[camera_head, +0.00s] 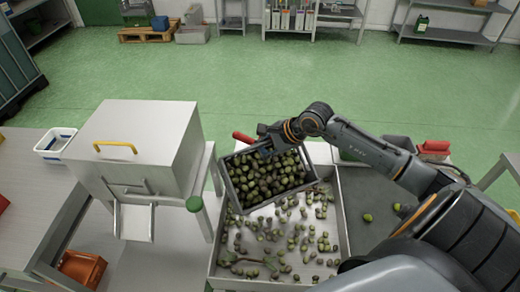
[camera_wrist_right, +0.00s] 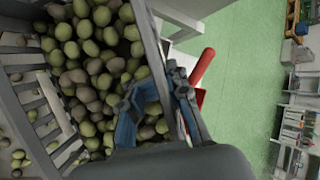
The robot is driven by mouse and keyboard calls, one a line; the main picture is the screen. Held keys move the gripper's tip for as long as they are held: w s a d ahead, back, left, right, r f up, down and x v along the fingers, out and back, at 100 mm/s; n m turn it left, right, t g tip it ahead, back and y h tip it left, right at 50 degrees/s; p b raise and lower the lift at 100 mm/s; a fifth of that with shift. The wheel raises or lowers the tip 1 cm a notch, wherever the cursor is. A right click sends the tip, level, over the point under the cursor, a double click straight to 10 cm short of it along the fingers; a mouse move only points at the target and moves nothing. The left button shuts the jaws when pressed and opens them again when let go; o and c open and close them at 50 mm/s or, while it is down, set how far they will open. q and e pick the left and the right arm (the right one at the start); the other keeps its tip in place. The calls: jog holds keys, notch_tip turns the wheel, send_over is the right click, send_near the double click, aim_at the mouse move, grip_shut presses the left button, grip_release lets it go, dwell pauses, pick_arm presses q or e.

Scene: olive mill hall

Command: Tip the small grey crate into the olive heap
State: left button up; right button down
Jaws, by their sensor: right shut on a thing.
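The small grey crate (camera_head: 229,180) is full of green and dark olives and sits at the far left part of a pale, rimmed tray (camera_head: 344,215). I cannot tell how far it is tilted. The olive heap (camera_head: 285,240) lies loosely spread on the tray floor, in front of the crate. My right gripper (camera_head: 266,146) is shut on the crate's far wall. In the right wrist view, its blue-grey fingers (camera_wrist_right: 160,98) straddle the crate wall (camera_wrist_right: 153,45), with olives on one side. My left gripper is not in view.
A steel hopper box (camera_head: 140,135) with a yellow handle stands left of the tray. A red-handled tool (camera_head: 243,137) lies behind the crate. Green floor is open beyond.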

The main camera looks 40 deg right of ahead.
jog(key=shift+s+a+r+n+t, duration=0.15)
jog(key=shift+s+r+t, duration=0.2)
jog(key=shift+r+t, duration=0.2)
jog(key=shift+s+r+n+t, duration=0.15)
jog(key=shift+s+r+t, duration=0.25)
jog(key=shift+t, duration=0.25)
jog(key=shift+s+r, duration=0.15)
jog(key=shift+r, duration=0.05)
jog(key=shift+s+a+r+t+b, duration=0.15)
jog(key=shift+s+r+t+b, duration=0.15)
jog(key=shift+s+t+b, duration=0.55)
jog(key=shift+s+r+n+t+b, duration=0.2)
jog(key=shift+s+n+t+b, duration=0.25)
jog(key=shift+t, duration=0.3)
jog(key=n+t+b, duration=0.2)
jog(key=t+b, duration=0.4)
jog(key=b, duration=1)
send_over(285, 196)
jog(key=x, duration=0.2)
jog(key=shift+d+f+y, duration=0.35)
jog(key=shift+d+y, duration=0.05)
jog(key=shift+s+a+r+n+t+y+b, duration=0.1)
jog(key=shift+s+n+t+y+b, duration=0.15)
jog(key=shift+s, duration=0.25)
jog(key=shift+s+a+r+n+t+y+b, duration=0.1)
jog(key=shift+s+t, duration=0.25)
jog(key=shift+s, duration=0.15)
